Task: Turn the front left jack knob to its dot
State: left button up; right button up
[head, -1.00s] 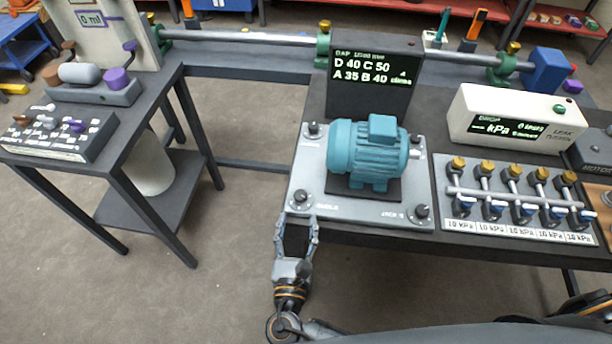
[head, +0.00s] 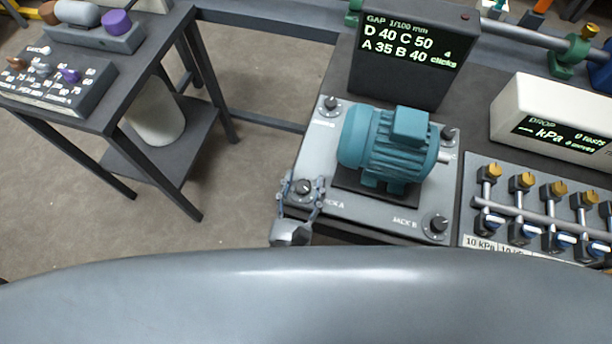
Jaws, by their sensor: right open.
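The front left jack knob (head: 304,187), marked JACK A, is a small dark round knob on the front left corner of the grey base plate (head: 372,216). A teal motor (head: 388,150) stands on the plate. My right gripper (head: 303,191) is open, with one finger to the left and one to the right of this knob. I cannot tell whether the fingers touch it. The knob's dot is too small to make out. The JACK B knob (head: 436,225) is at the front right corner. My left gripper is not in view.
A gap display (head: 412,52) behind the motor reads D 40, C 50, A 35, B 40 and 4 clicks. A white leak tester (head: 555,115) and a valve row (head: 540,210) are at the right. A side table (head: 110,110) stands at the left, with open floor between.

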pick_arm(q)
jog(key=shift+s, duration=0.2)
pick_arm(e)
jog(key=shift+s, duration=0.1)
jog(key=shift+c, duration=0.2)
grip_shut()
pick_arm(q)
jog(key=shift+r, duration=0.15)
pick_arm(e)
jog(key=shift+r, duration=0.1)
jog(key=shift+d+r+n+y+p, duration=0.15)
jog(key=shift+n+y+p, duration=0.55)
jog(key=shift+y+p, duration=0.35)
jog(key=shift+n+t+y+p, duration=0.3)
jog(key=shift+n+y+p, duration=0.25)
jog(key=shift+n+y, duration=0.45)
jog(key=n+y, duration=0.1)
jog(key=y, duration=0.2)
jog(key=shift+n+y+p, duration=0.3)
jog(key=shift+y, duration=0.05)
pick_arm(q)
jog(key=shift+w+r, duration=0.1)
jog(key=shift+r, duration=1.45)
pick_arm(e)
jog(key=shift+f+n+g+y, duration=0.2)
jog(key=shift+n+g+y, duration=0.5)
jog(key=shift+n+y, duration=0.7)
jog(key=shift+y, duration=0.4)
